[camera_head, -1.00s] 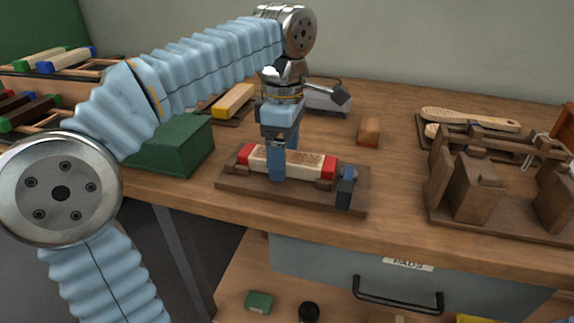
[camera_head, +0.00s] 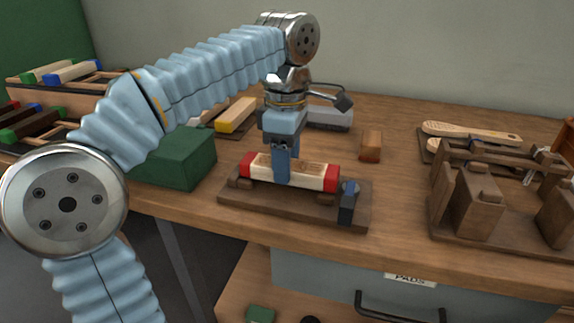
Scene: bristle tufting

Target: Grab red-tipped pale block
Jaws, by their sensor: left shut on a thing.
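The red-tipped pale block (camera_head: 315,176) is a long cream bar with a red cap on each end. It lies lengthwise at a dark wooden fixture (camera_head: 285,212) near the table's front edge, just above the fixture's base. My left gripper (camera_head: 283,172) points down over the block's middle, its blue fingers shut on it. The gripper hides part of the block's left half. My right gripper is not in view.
A green box (camera_head: 178,158) stands left of the fixture. A dark clamp (camera_head: 347,205) is at the fixture's right end. A brown block (camera_head: 371,146) stands behind right. A wooden jig (camera_head: 480,205) and brushes (camera_head: 470,132) are at the right.

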